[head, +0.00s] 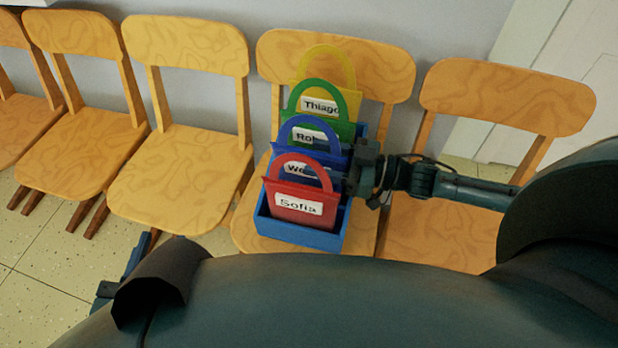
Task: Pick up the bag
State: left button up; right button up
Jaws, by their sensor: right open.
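Several small bags with name labels and arched handles stand in a row in an open blue box (330,240) on a wooden chair seat. The red bag (285,208) reads "Sofia" and is nearest. Behind it are a blue bag (293,153) with a partly hidden label, a green bag (340,129) and, at the back, a yellow bag (316,88) near the label "Thiago". My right gripper (359,167) is open at the right side of the blue bag; contact cannot be told. My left gripper (118,282) is low at the left, mostly hidden by my arm.
Wooden chairs stand in a row along the wall. The empty chair (178,180) is left of the box's chair (262,228), and another empty chair (450,230) is right of it, beneath my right arm. Speckled floor (40,300) is clear at lower left.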

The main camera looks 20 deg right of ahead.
jog(key=shift+a, duration=0.1)
grip_shut()
dwell(0.5)
